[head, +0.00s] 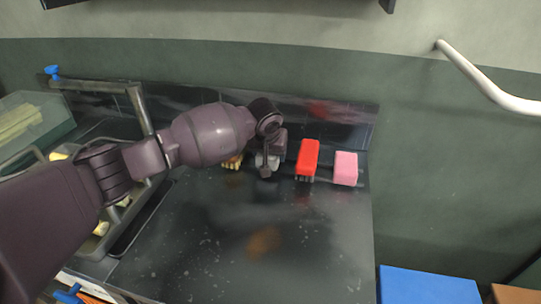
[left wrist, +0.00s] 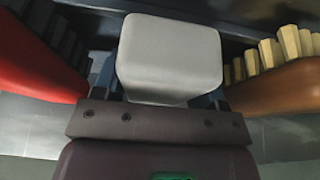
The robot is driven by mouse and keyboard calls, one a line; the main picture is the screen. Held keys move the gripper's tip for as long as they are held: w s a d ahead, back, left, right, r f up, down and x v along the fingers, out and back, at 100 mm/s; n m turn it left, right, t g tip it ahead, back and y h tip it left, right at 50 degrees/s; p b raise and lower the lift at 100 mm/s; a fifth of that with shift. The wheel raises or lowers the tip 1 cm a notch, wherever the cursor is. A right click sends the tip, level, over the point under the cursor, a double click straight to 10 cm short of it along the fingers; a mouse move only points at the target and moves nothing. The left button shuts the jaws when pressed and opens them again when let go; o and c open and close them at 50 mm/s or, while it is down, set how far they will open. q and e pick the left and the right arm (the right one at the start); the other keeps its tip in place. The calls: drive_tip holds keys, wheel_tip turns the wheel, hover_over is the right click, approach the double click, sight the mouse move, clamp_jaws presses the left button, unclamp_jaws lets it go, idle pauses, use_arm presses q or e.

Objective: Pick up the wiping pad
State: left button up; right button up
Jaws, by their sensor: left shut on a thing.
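A pale grey, rounded block, which looks like the wiping pad (left wrist: 170,52), fills the middle of the left wrist view. My left gripper (left wrist: 165,98) is shut on it, with dark fingers just showing at its two sides. In the head view my left gripper (head: 268,164) is at the back of the dark counter, between a brown brush and a red brush. Only a small pale part of the pad shows there; the gripper hides the rest. I cannot tell whether the pad is lifted clear. My right gripper is not in view.
The red brush (head: 308,158) and a pink block (head: 346,168) stand right of the gripper. The brown brush (head: 233,161) is close on its left. A metal sink with a blue-handled tap (head: 52,72) is at left. The front of the counter (head: 300,240) is clear.

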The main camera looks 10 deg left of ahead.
use_arm(q)
wheel_tip(320, 180, up, 10)
drive_tip(key=shift+d+r+p, duration=0.1)
drive_tip(key=shift+p, duration=1)
wheel_tip(320, 180, up, 10)
drive_tip(key=p, duration=0.2)
drive_tip(key=shift+f, duration=0.25)
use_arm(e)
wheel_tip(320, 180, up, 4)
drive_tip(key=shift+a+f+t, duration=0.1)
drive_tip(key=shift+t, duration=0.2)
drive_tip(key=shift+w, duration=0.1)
use_arm(q)
drive_tip(key=o, duration=0.3)
drive_tip(key=shift+c, duration=1)
drive_tip(key=shift+s, duration=0.1)
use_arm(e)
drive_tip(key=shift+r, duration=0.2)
